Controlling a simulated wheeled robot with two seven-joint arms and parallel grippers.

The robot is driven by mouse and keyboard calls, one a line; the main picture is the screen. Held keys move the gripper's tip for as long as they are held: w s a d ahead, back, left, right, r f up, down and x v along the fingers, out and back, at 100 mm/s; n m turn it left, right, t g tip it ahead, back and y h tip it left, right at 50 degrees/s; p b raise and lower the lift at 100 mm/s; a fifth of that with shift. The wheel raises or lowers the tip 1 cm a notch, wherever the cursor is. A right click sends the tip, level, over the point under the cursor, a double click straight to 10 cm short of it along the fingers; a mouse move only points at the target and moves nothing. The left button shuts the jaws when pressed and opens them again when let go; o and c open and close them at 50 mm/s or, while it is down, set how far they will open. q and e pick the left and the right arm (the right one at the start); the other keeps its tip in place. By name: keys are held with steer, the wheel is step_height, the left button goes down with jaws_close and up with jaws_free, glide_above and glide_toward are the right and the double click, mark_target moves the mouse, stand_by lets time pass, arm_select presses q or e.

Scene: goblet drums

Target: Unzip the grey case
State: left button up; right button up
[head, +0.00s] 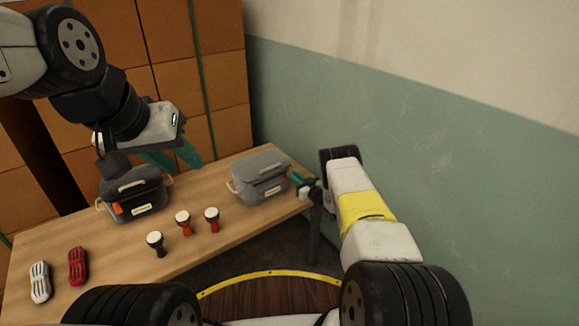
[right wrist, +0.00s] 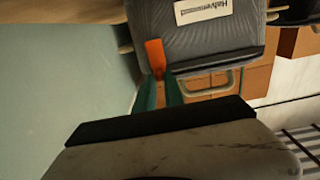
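The grey case (head: 262,180) stands shut at the right end of the table, with a pale label and light handles. My right gripper (head: 298,181) is at its right end. In the right wrist view the grey case (right wrist: 205,45) fills the upper middle, and an orange zip pull (right wrist: 154,55) hangs at its edge. The teal fingers of my right gripper (right wrist: 160,82) stand close together with the pull's lower end between their tips, seemingly shut on it. My left gripper (head: 173,158) is open and empty, raised behind the table near a darker case.
The dark case (head: 137,197) with an orange tag stands left of the grey one. Small goblet drums (head: 184,222) stand in front. A white-and-blue object (head: 40,282) and a red one (head: 78,266) lie at left. A wall (head: 430,150) is close on the right.

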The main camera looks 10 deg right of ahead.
steer(key=o, duration=0.3)
steer(key=shift+s, duration=0.1)
steer(key=v, duration=0.7)
steer(key=shift+s+d, duration=0.2)
steer(key=shift+s, duration=0.05)
